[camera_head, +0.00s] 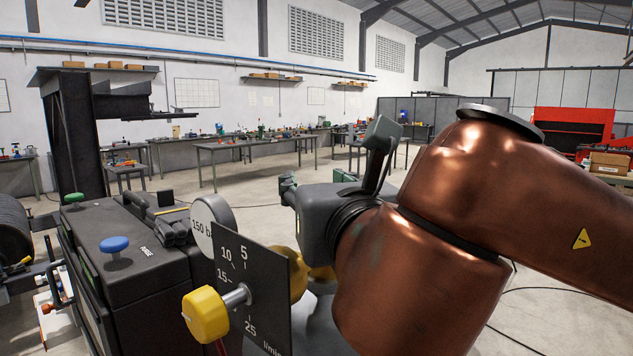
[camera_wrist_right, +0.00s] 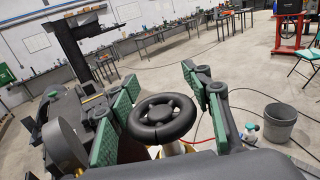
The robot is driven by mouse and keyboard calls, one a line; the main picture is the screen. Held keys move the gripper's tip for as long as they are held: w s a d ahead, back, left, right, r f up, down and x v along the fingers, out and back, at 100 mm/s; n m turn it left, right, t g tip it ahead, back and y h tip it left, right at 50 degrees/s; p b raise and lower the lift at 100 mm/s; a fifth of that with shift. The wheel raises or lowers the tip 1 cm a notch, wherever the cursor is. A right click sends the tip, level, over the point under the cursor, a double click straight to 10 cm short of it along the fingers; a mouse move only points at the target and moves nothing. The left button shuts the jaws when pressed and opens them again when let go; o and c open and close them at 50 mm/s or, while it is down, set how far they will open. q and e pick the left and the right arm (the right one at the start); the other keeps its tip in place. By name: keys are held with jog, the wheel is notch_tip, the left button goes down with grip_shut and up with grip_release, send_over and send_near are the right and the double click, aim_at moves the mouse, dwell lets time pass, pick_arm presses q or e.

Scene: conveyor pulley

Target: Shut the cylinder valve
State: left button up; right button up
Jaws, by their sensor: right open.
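The valve handwheel (camera_wrist_right: 162,118) is a black spoked wheel on a pale stem, seen in the right wrist view. My right gripper (camera_wrist_right: 160,82) is open, with green-padded fingers on the left and right of the wheel. I cannot tell whether a pad touches the rim. In the head view, my right gripper (camera_head: 288,188) shows only in part beyond my copper-coloured arm, and the handwheel is hidden. A yellow rounded part (camera_head: 298,268) shows behind the dial plate. My left gripper is not in view.
A black dial plate (camera_head: 262,325) with a yellow knob (camera_head: 205,314) stands close to my right wrist. A round gauge (camera_head: 204,232) and a dark machine (camera_head: 130,275) with blue and green knobs are on the left. A grey bucket (camera_wrist_right: 279,122) stands on the floor.

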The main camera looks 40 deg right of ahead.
jog(key=v, duration=1.1)
jog(key=shift+s+a, duration=0.15)
jog(key=shift+s, duration=0.2)
